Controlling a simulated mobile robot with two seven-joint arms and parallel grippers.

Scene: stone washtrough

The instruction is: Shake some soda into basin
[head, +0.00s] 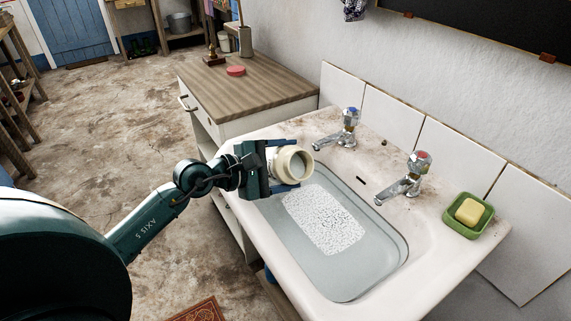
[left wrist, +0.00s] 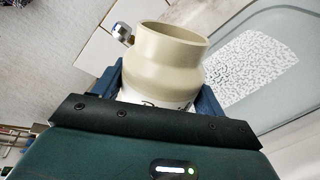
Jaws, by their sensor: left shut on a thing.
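My left gripper (head: 283,168) is shut on a cream soda tub (head: 293,161) with a wide open mouth. No falling grains are visible. My right gripper is out of view.
Two chrome taps, one left (head: 348,130) and one right (head: 405,182), stand on the basin's back ledge. A green dish (head: 468,216) with yellow soap (head: 469,211) sits at the right. A wooden-topped cabinet (head: 255,92) with a red disc (head: 236,71) adjoins the left side.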

